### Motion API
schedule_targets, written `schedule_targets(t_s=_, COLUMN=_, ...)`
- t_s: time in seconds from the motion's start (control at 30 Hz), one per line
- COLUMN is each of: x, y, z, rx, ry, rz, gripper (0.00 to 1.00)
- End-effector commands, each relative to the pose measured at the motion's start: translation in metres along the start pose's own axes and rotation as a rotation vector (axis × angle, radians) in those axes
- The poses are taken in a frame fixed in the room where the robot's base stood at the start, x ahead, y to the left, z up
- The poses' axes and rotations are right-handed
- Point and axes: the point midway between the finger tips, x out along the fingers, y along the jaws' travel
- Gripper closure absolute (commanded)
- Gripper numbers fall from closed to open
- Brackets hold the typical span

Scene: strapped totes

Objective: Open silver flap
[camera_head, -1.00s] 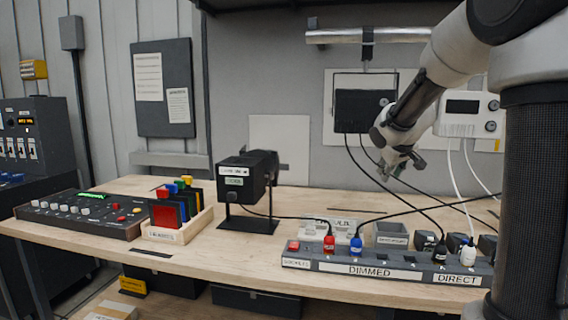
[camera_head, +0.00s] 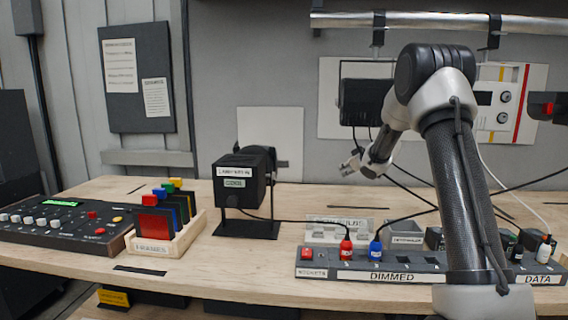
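I cannot make out a clearly silver flap in this view. A black box-shaped lamp (camera_head: 243,181) with white and green labels stands on a black stand left of centre on the bench. A dark flat piece sticks out at its right side. My gripper (camera_head: 350,167) is in the air to the right of the lamp, pointing left, apart from it and touching nothing I can see. It looks empty, but it is too small to tell whether its fingers are open or shut.
A socket strip (camera_head: 420,277) with red and blue plugs lies at the front right, cables trailing. A wooden rack (camera_head: 185,236) of coloured frames and a control desk (camera_head: 62,223) stand left. A metal rail (camera_head: 345,20) runs above. Bare bench lies before the lamp.

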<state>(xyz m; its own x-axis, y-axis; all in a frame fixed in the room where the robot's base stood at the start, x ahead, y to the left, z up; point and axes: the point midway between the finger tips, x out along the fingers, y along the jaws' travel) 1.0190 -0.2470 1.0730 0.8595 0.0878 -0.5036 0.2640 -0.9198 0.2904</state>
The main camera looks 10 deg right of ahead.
Motion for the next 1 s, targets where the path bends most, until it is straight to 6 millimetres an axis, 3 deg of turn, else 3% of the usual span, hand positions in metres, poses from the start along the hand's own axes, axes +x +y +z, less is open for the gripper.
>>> schedule_targets(t_s=0.27, x=0.027, y=-0.036, z=-0.053, rx=-0.024, ry=0.246, rz=-0.193, gripper=0.71)
schedule_targets(t_s=0.43, x=0.030, y=-0.084, z=-0.086, rx=-0.032, ry=0.448, rz=-0.455, gripper=0.71)
schedule_targets(t_s=0.6, x=0.007, y=-0.138, z=-0.093, rx=-0.015, ry=0.598, rz=-0.803, gripper=0.71)
schedule_targets(t_s=0.7, x=-0.007, y=-0.154, z=-0.091, rx=-0.005, ry=0.632, rz=-0.934, gripper=0.71)
schedule_targets(t_s=0.83, x=-0.014, y=-0.165, z=-0.091, rx=0.002, ry=0.647, rz=-1.006, gripper=0.71)
schedule_targets(t_s=1.0, x=-0.007, y=-0.184, z=-0.103, rx=0.002, ry=0.648, rz=-1.011, gripper=0.71)
